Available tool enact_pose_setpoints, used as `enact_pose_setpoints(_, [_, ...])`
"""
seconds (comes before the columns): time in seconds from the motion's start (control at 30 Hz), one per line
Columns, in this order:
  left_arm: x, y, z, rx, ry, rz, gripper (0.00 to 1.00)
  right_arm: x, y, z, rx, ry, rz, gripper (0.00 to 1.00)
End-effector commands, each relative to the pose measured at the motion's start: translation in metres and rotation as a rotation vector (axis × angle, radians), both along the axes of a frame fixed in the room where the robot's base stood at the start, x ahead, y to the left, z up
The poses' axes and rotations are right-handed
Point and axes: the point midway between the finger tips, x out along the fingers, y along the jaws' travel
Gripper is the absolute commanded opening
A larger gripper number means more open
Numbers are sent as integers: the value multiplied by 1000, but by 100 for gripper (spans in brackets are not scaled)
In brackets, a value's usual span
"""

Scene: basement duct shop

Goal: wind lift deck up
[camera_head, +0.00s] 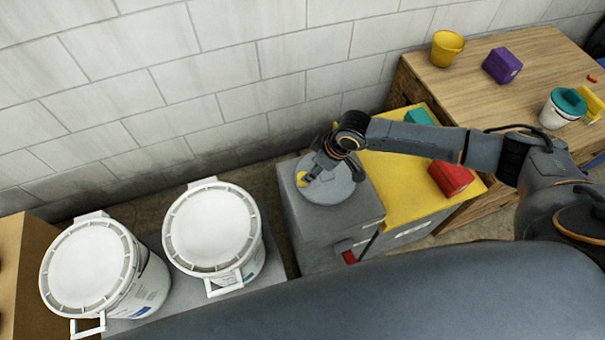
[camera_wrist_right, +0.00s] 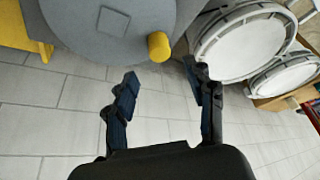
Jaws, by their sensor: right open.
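A grey housing (camera_head: 306,240) carries a flat round grey wheel (camera_head: 336,190) on top, with a yellow knob (camera_head: 301,179) near its rim. The wheel (camera_wrist_right: 105,38) and the yellow knob (camera_wrist_right: 158,46) also show in the right wrist view. My right gripper (camera_head: 309,172) is at the knob's side of the wheel. In the wrist view the open gripper (camera_wrist_right: 161,84) has the knob just beyond its fingertips, between their lines; no contact shows. Two white lidded buckets (camera_head: 212,228) (camera_head: 90,267) stand on a low grey deck (camera_head: 272,262). My left gripper is out of view.
Right of the housing is a yellow-topped unit (camera_head: 385,178) bearing a red box (camera_head: 451,178) and teal items. A wooden table (camera_head: 480,92) holds a yellow pail (camera_head: 447,48), a purple box (camera_head: 502,65) and a teal-lidded tub (camera_head: 563,108). A block wall (camera_head: 230,60) runs behind.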

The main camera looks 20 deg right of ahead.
Motion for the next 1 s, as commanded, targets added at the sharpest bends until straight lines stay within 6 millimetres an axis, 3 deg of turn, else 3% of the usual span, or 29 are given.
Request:
enact_pose_setpoints(0.2, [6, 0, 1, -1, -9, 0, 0, 12, 13, -42, -1, 2, -1, 54])
enact_pose_setpoints(0.4, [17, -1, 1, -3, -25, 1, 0, 19, 20, -67, -1, 1, 0, 54])
enact_pose_setpoints(0.87, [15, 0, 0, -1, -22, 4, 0, 22, 23, -77, 0, 0, 1, 54])
enact_pose_setpoints(1.0, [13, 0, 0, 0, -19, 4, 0, 22, 23, -77, 0, 0, 1, 28])
